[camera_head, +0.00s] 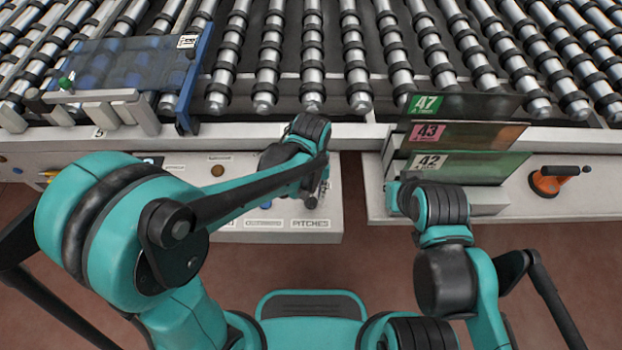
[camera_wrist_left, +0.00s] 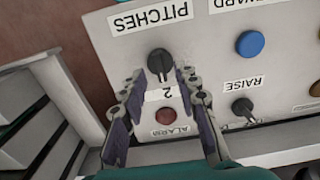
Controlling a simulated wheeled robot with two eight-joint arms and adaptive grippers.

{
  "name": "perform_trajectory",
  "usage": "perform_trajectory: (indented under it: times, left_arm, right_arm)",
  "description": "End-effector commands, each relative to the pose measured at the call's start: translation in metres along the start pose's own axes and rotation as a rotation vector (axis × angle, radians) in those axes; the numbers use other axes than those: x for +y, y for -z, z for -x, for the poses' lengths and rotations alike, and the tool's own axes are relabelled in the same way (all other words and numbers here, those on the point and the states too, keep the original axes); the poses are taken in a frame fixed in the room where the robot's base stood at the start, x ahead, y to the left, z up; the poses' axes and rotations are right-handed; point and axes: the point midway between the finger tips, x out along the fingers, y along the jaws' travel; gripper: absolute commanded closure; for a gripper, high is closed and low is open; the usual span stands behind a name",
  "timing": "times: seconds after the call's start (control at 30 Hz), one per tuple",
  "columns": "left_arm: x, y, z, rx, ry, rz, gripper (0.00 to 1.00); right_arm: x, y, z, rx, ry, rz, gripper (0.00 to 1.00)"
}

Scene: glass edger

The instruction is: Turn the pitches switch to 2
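The pitches switch (camera_wrist_left: 160,62) is a black knob on the light grey panel, under an upside-down PITCHES label (camera_wrist_left: 152,14) in the left wrist view. Its handle points down in that picture, toward the printed 2 (camera_wrist_left: 167,93). My left gripper (camera_wrist_left: 161,76) is open, one finger on each side of the knob's lower end, with gaps visible; contact cannot be told. In the head view my left gripper (camera_head: 312,190) is over the panel, above the PITCHES label (camera_head: 311,224), and the switch is hidden. My right arm shows at right, but no right gripper fingers are visible.
A red alarm button (camera_wrist_left: 166,116), a blue button (camera_wrist_left: 250,43) and a RAISE knob (camera_wrist_left: 244,108) are near the switch. Glass plates marked 47, 43 and 42 (camera_head: 480,168) stand near my right arm. An orange-based handle (camera_head: 548,181) is further right. Rollers (camera_head: 355,60) lie behind.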

Motion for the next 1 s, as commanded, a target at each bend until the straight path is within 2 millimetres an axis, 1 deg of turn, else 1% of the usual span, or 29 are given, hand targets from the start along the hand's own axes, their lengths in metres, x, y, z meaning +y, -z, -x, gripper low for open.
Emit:
perform_trajectory:
  times: [0.03,0.2,0.3,0.43,0.6,1.0]
  left_arm:
    - [0.0,-0.001,0.011,0.0,0.0,0.0,0.69]
    - [0.0,-0.001,0.049,0.0,0.0,0.0,0.69]
    - [0.0,-0.001,0.068,0.0,0.0,0.0,0.69]
    - [0.0,0.0,0.086,0.0,0.0,0.0,0.69]
    - [0.0,-0.001,0.095,0.0,0.0,0.0,0.69]
    - [0.0,0.0,0.096,0.0,0.0,0.0,0.69]
  right_arm:
    - [0.0,0.0,0.0,0.0,0.0,0.0,1.0]
    - [0.0,0.0,0.0,0.0,0.0,0.0,1.0]
    - [0.0,0.0,0.0,0.0,0.0,0.0,1.0]
    - [0.0,0.0,0.0,0.0,0.0,0.0,1.0]
    - [0.0,0.0,0.0,0.0,0.0,0.0,1.0]
    - [0.0,0.0,0.0,0.0,0.0,0.0,1.0]
